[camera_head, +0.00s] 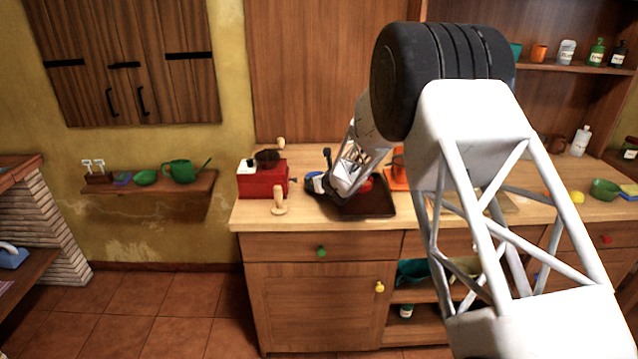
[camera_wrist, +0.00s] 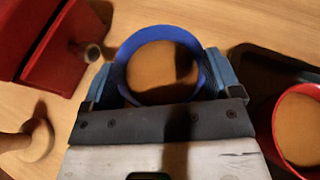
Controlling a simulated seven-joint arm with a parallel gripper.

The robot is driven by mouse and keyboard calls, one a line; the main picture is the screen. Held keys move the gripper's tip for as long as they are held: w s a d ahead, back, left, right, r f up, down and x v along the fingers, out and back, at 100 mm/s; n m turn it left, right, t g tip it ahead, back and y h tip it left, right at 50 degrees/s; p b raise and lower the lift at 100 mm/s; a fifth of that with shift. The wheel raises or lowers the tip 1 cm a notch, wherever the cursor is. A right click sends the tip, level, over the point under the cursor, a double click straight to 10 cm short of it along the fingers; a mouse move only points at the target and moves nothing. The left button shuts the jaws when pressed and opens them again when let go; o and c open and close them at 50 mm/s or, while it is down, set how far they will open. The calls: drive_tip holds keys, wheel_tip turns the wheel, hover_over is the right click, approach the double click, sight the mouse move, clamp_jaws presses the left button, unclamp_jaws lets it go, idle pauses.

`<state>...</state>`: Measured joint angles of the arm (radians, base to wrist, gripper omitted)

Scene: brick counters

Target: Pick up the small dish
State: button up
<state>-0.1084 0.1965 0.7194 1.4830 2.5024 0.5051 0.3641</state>
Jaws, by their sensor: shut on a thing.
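The small dish has a round blue rim (camera_wrist: 160,33) and looks brown inside in the wrist view. My gripper (camera_wrist: 160,76) is shut on it, with one blue finger at each side of the rim. In the head view my gripper (camera_head: 318,184) is low over the counter, at the left edge of the dark tray. The dish is mostly hidden by the gripper there. I cannot tell whether the dish touches the counter.
A red box with a knob (camera_wrist: 66,45) stands close left of the dish; it also shows in the head view (camera_head: 262,182). A wooden stamp-like piece (camera_head: 279,202) is in front of it. A red dish (camera_wrist: 277,125) sits on the dark tray (camera_head: 375,208) at right.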

wheel_tip(320, 180, up, 2)
drive_tip(key=shift+r, duration=0.2)
drive_tip(key=s+d, duration=0.1)
drive_tip(key=s, duration=0.4)
drive_tip(key=s+r, duration=0.1)
drive_tip(key=s, duration=0.4)
drive_tip(key=s+d, duration=0.1)
drive_tip(key=s, duration=0.4)
drive_tip(key=shift+s+d+r, duration=0.25)
drive_tip(key=shift+s+d, duration=0.05)
drive_tip(key=shift+s, duration=0.05)
drive_tip(key=shift+d+r, duration=0.1)
drive_tip(key=w+d+r+m+h, duration=0.2)
drive_tip(key=d+r, duration=0.4)
drive_tip(key=w+d+r+m+t+h, duration=0.1)
drive_tip(key=w+d+r+m+h, duration=0.1)
drive_tip(key=d+r, duration=0.3)
drive_tip(key=shift+w+d+r+m+h, duration=0.2)
drive_tip(key=shift+d+r+m+h, duration=0.2)
drive_tip(key=shift+d+h, duration=0.5)
idle(0.4)
drive_tip(key=shift+f, duration=0.1)
idle(0.4)
